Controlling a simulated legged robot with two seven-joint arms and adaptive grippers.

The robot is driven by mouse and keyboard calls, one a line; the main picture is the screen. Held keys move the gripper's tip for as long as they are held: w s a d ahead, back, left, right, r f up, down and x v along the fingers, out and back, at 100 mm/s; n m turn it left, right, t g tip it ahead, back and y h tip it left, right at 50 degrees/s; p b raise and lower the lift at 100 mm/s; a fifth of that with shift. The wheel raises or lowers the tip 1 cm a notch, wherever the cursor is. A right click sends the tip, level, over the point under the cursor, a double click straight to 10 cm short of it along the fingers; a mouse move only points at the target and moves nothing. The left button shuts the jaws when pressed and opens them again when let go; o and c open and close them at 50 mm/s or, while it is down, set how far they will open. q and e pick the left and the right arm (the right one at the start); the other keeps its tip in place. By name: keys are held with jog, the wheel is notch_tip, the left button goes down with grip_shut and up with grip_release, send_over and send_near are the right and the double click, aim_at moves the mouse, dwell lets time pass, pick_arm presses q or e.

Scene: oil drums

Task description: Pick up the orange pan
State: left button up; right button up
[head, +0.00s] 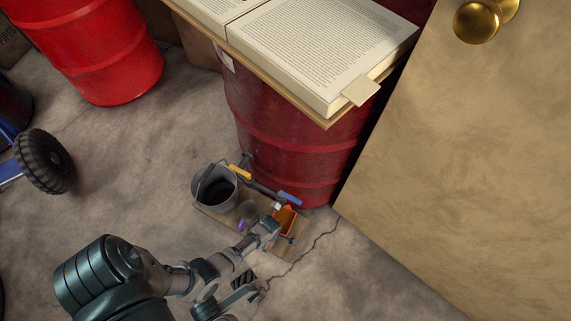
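The small orange pan (286,217) sits on a wooden board on the floor, at the foot of the dark red drum and near its blue valve. My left gripper (258,260) reaches in from the lower left. Its two fingers look spread apart, with nothing visible between them. The upper fingertip overlaps the lower left side of the pan in the picture and hides part of it. I cannot tell whether it touches the pan or is above it. My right gripper is not in view.
A grey bucket (214,188) stands on the wooden board (212,217), left of the pan. A dark red drum (290,140) with yellow- and blue-handled valves rises behind, with an open book (320,50) on top. A tan door (470,150) stands right. Concrete floor is clear at lower right.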

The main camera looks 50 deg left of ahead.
pick_arm(q)
jog(key=shift+s+f, duration=0.25)
jog(key=shift+f, duration=0.75)
jog(key=shift+w+d+b, duration=0.1)
jog(key=shift+b, duration=0.3)
jog(key=shift+w+d+r, duration=0.2)
jog(key=shift+r, duration=0.05)
jog(key=shift+a+f, duration=0.1)
jog(key=shift+a, duration=0.1)
jog(key=c, duration=1.4)
